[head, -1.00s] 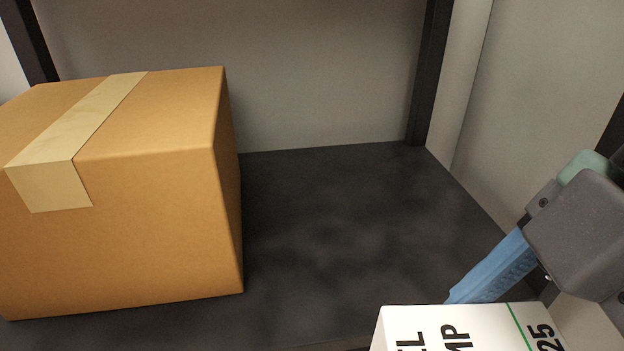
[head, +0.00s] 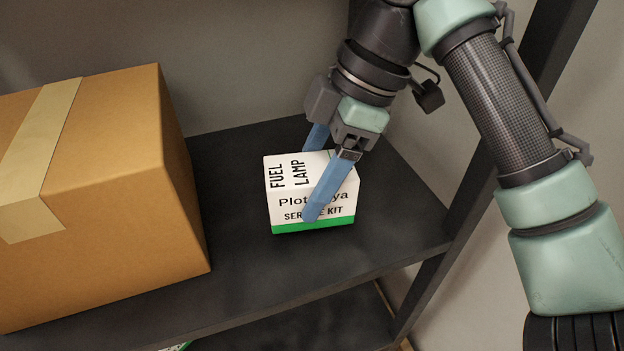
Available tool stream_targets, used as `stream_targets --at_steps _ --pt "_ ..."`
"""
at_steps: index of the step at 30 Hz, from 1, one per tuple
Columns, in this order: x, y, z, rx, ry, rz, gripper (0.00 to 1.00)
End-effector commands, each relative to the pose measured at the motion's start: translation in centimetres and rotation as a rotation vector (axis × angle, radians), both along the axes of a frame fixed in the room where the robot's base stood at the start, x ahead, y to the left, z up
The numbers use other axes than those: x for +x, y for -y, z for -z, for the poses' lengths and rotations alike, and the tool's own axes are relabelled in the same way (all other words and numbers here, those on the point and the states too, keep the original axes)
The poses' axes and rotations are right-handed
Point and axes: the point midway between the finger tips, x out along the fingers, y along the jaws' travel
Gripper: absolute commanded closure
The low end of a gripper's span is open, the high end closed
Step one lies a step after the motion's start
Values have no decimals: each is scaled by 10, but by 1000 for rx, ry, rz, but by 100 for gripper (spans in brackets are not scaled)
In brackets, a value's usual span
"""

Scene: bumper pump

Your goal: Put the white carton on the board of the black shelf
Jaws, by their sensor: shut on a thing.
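The white carton (head: 285,195) has black print and a green band along its bottom edge. It is upright over the dark board (head: 235,258) of the black shelf, right of a large cardboard box. My gripper (head: 318,180) comes down from above and is shut on the carton, one blue finger across its front face and the other behind it. The far finger's tip is hidden by the carton. I cannot tell for sure whether the carton's underside touches the board.
The taped brown cardboard box (head: 125,175) fills the left of the board. A black shelf post (head: 480,190) stands at the right, near my arm. Bare board lies in front of and behind the carton. A lower shelf level (head: 300,325) shows below.

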Motion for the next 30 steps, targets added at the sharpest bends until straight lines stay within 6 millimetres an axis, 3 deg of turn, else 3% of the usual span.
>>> stream_targets --at_steps 6,17,18,22,30 --pt "-1 0 18 2 1 -1 100" --pt "0 0 23 1 2 1 100" --pt "0 0 23 0 1 0 21" --pt "0 0 23 0 1 0 0" --pt "-1 0 21 0 1 0 0"
